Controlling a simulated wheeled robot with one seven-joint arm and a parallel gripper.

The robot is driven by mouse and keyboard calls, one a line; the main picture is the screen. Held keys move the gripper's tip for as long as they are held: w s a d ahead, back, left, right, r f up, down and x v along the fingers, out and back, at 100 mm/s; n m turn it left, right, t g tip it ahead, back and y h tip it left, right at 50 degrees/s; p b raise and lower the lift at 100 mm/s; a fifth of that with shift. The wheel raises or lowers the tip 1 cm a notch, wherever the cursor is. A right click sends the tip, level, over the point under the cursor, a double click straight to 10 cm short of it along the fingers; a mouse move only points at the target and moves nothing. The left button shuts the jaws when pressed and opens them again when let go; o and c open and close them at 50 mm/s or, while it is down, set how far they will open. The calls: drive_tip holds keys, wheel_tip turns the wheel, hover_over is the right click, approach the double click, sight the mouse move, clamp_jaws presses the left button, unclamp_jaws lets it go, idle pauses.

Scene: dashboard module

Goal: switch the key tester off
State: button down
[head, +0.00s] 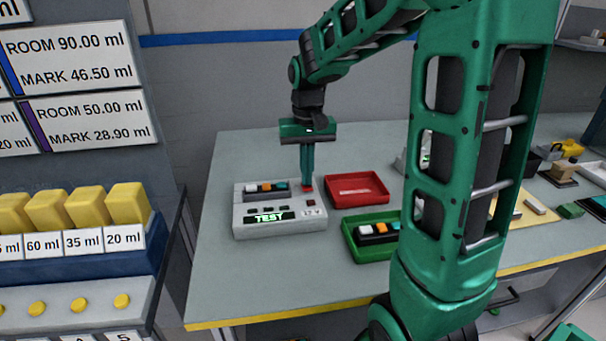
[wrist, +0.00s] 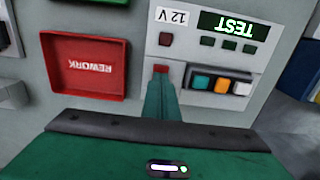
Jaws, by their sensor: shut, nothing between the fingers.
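The key tester (head: 280,224) is a light grey box on the table, and its lit display (head: 269,217) reads TEST. My gripper (head: 307,184) is shut and empty, pointing down at the tester's right end. Its tip is at a red switch (wrist: 161,69) on the tester's face in the wrist view; I cannot tell whether they touch. A darker red square (wrist: 166,39) lies beside the 12 V label in the wrist view.
A red tray (head: 357,191) marked REWORK stands right of the tester, close to my gripper. A green tray (head: 358,250) holding a key strip (head: 376,232) lies in front of it. The table's front left area is clear.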

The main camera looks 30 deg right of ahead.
wheel_tip(320, 180, up, 14)
drive_tip(key=w, duration=0.2)
drive_tip(key=shift+d, duration=0.35)
drive_tip(key=shift+f, duration=0.15)
idle(0.4)
